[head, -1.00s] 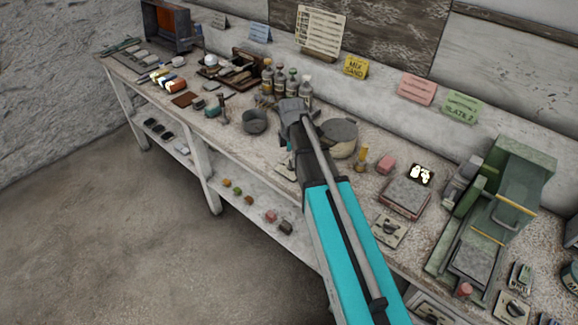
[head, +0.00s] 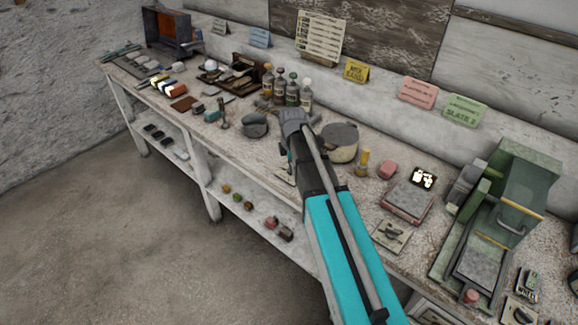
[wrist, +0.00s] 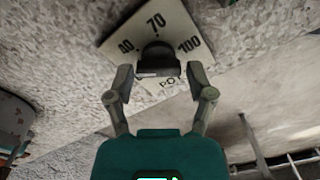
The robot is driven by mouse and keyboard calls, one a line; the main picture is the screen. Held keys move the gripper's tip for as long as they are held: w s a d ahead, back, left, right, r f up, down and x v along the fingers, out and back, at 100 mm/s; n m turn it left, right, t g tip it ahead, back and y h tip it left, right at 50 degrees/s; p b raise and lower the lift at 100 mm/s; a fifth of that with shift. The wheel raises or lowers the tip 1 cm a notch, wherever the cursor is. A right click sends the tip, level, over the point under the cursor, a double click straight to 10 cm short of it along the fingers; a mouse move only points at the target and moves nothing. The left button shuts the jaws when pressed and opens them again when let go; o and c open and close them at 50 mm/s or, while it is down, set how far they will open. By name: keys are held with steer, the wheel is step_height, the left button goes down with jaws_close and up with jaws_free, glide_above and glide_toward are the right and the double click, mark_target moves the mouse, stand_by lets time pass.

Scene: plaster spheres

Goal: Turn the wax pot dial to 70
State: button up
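The dial plate (wrist: 181,28), pale with the marks 40, 70 and 100, fills the top of the wrist view. Its dark knob (wrist: 158,62) stands at the middle, below the 70; I cannot tell which mark it points to. My gripper (wrist: 159,72) is open, with one finger on each side of the knob and a gap showing on both sides. In the head view my gripper (head: 289,148) is over the bench near its front edge, and my arm hides most of the dial. A grey pot (head: 341,146) stands just behind my arm; a smaller dark pot (head: 254,126) stands to the left.
Several bottles (head: 280,88) stand behind my wrist. A yellow-topped vial (head: 362,162), a pink block (head: 387,169) and another dial plate (head: 391,236) lie to the right. A green machine (head: 500,215) fills the bench's right end. Floor in front is clear.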

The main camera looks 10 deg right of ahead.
steer(key=c, duration=0.6)
steer(key=shift+a, duration=0.3)
steer(key=shift+c, duration=0.2)
steer(key=shift+d, duration=0.3)
steer(key=shift+m, duration=0.6)
steer(key=m, duration=0.3)
steer(key=shift+d+m, duration=0.1)
steer(key=shift+m, duration=0.2)
steer(key=m, duration=0.3)
steer(key=shift+s+m, duration=0.1)
steer(key=shift+m, duration=0.3)
steer(key=m, duration=0.9)
steer(key=shift+m, duration=0.3)
